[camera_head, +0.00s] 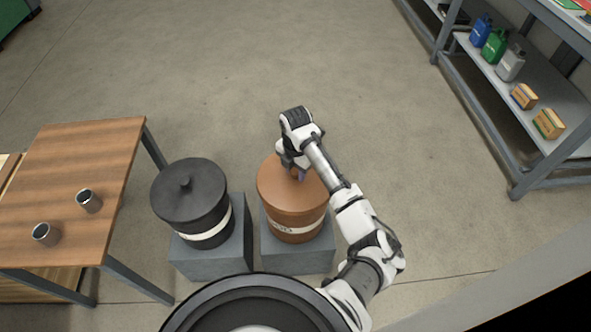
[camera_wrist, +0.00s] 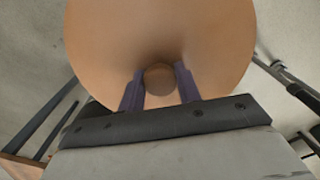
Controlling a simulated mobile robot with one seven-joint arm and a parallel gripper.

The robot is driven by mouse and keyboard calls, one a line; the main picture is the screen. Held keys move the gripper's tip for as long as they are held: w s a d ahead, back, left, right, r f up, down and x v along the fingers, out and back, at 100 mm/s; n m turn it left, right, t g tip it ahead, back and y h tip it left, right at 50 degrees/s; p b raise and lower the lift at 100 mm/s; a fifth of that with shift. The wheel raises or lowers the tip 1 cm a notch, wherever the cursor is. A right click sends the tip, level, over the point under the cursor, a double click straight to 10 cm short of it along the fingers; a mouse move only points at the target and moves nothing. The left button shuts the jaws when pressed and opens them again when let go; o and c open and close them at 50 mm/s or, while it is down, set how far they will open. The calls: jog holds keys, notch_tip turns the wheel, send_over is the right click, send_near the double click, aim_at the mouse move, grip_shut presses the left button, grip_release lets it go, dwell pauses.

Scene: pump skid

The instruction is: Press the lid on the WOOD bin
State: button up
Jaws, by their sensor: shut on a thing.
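A brown round bin (camera_head: 296,236) with a pale label band stands on a grey block; the label's word is too small to read surely. Its brown lid (camera_head: 272,187) lies on top of it, and whether it sits fully down I cannot tell. My gripper (camera_head: 299,175) is over the lid's middle, pointing down. In the wrist view the two purple fingers stand either side of the lid's round knob (camera_wrist: 159,78) and are shut on it. The lid (camera_wrist: 215,40) fills most of that view. The knob is hidden by my gripper in the head view.
A black bin (camera_head: 208,230) with a knobbed black lid (camera_head: 186,188) stands on another grey block just left. A wooden table (camera_head: 95,155) with two metal cups is farther left. A shelf (camera_head: 530,110) with bottles and boxes is at upper right. The floor behind the bins is clear.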

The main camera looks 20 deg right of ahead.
dwell(0.4)
jog(key=o, duration=1.6)
jog(key=shift+r, duration=0.1)
jog(key=shift+r+p, duration=2.8)
jog(key=shift+r, duration=0.6)
grip_shut()
